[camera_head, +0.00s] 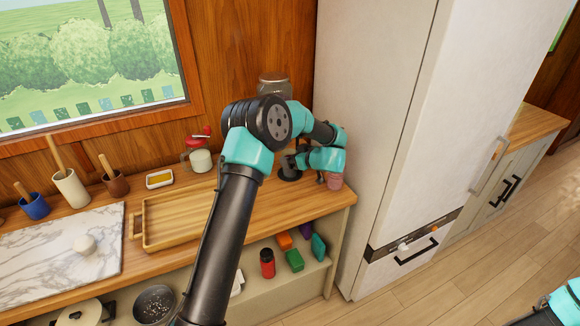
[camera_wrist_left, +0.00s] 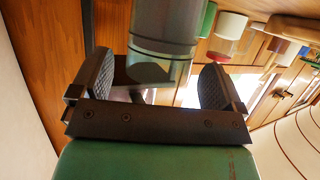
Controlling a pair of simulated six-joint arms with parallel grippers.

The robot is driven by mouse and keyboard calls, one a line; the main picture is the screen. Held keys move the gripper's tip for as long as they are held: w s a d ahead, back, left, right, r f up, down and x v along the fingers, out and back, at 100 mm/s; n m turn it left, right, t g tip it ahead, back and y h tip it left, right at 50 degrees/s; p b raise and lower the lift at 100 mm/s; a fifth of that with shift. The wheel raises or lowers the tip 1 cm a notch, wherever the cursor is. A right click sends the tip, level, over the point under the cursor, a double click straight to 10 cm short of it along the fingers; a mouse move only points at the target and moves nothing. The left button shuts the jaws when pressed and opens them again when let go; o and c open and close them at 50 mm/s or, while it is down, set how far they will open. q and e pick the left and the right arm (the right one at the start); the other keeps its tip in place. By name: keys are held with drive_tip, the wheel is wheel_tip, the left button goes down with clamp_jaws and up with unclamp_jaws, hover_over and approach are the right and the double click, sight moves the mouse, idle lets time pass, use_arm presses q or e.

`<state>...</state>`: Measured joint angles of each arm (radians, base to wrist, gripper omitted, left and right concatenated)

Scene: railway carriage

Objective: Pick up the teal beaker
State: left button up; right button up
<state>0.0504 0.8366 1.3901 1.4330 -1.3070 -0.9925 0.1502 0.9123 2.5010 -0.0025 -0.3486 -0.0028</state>
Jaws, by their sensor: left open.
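In the left wrist view a see-through cylinder with a grey-teal tint, which I take for the teal beaker (camera_wrist_left: 163,45), stands between the fingers of my left gripper (camera_wrist_left: 156,72). The gripper is open, with a finger on each side of it. I cannot tell whether either finger touches it. In the head view my left arm reaches over the counter to its right end, and its fingers are mostly hidden by the wrist. I cannot pick out the beaker clearly there. My right gripper is out of view; only part of that arm shows at the lower right.
A glass jar (camera_head: 274,86) is at the back. A wooden tray (camera_head: 150,243) and a red-lidded jar (camera_head: 201,161) are to the left. A tall white cabinet (camera_head: 385,120) borders the right side.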

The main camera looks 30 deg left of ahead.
use_arm(q)
drive_tip(key=shift+x, duration=1.3)
drive_tip(key=shift+w, duration=0.1)
drive_tip(key=shift+c, duration=0.3)
drive_tip(key=c, duration=1.1)
drive_tip(key=shift+c, duration=0.2)
drive_tip(key=shift+r, duration=0.15)
drive_tip(key=shift+r, duration=0.3)
drive_tip(key=s+d+r, duration=0.4)
drive_tip(key=s+d, duration=0.4)
drive_tip(key=s, duration=0.5)
drive_tip(key=shift+s+d, duration=0.2)
drive_tip(key=shift+s, duration=0.15)
